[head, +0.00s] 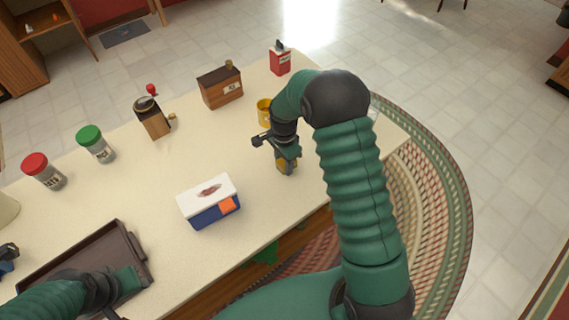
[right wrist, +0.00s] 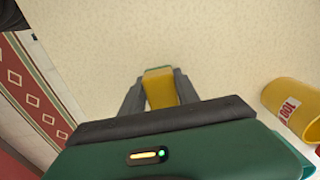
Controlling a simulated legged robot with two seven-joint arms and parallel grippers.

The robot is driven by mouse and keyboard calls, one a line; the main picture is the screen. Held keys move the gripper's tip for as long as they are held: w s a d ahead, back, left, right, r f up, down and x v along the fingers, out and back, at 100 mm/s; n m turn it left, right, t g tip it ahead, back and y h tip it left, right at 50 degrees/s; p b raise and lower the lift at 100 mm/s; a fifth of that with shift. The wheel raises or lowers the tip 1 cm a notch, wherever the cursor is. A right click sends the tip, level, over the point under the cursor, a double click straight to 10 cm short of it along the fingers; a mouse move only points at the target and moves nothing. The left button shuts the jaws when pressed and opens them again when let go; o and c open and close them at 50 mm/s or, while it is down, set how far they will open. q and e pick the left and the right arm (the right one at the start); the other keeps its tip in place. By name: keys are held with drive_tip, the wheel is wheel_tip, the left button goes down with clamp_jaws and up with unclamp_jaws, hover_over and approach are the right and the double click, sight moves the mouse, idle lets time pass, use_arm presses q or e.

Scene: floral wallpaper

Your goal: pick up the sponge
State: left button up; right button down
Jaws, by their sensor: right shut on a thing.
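The sponge is a yellow block (right wrist: 160,90) between the two grey fingers of my right gripper (right wrist: 158,100) in the right wrist view. The gripper is shut on it. In the head view my right gripper (head: 287,163) is over the right part of the table, with a bit of yellow sponge (head: 281,164) showing between its dark parts. I cannot tell whether the sponge touches the tabletop. My left arm is at the lower left over the brown tray; its gripper (head: 128,283) shows only in part, and its jaws are not clear.
A blue and white box (head: 210,205) is to the left. Jars, a grinder, a wooden box and a red tin line the back. The brown tray (head: 132,244) is front left.

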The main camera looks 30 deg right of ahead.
drive_tip(key=shift+r, duration=0.5)
wheel_tip(320, 180, up, 2)
drive_tip(key=shift+r, duration=0.2)
drive_tip(key=s+a, duration=0.1)
drive_tip(key=s, duration=0.4)
drive_tip(key=s+a, duration=0.2)
drive_tip(key=s, duration=0.3)
drive_tip(key=s+a+r, duration=0.1)
drive_tip(key=s, duration=0.4)
drive_tip(key=shift+s+a+r, duration=0.1)
drive_tip(key=shift+s+a, duration=0.1)
drive_tip(key=shift+a, duration=0.1)
